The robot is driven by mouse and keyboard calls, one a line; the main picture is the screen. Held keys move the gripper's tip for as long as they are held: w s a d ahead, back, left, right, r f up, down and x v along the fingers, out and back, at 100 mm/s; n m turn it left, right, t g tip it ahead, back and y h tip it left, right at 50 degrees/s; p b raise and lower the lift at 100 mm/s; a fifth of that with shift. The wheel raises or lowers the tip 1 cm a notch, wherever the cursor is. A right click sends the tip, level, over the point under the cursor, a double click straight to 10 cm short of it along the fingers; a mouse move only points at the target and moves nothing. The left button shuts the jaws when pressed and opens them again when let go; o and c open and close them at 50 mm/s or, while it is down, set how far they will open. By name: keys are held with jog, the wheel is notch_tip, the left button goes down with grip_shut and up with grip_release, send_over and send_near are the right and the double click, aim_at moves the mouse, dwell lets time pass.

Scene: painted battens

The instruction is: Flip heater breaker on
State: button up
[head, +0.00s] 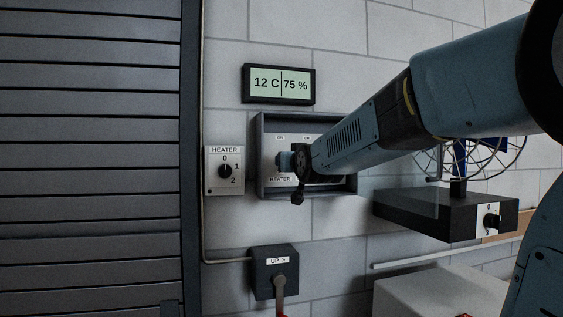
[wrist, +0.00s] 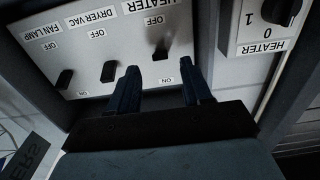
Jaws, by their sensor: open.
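The breaker panel (head: 268,150) is a grey recessed box on the wall, with ON labels at its top and a HEATER label low on its left. My gripper (head: 284,161) is inside the box front, above that label, and hides most of the switches. In the wrist view the panel is upside down. My open gripper (wrist: 160,69) has one finger on each side of the heater breaker's line. Nothing is between the fingers; contact with the toggle cannot be told.
The dryer vac breaker (wrist: 108,72) and fan lamp breaker (wrist: 65,78) sit beside it. A HEATER dial (head: 225,171) is left of the box, a display (head: 279,84) above, an UP lever box (head: 273,270) below. A caged fan's black base (head: 440,213) stands right.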

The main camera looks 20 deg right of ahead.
jog(key=shift+w, duration=3.1)
jog(key=shift+c, duration=0.4)
grip_shut()
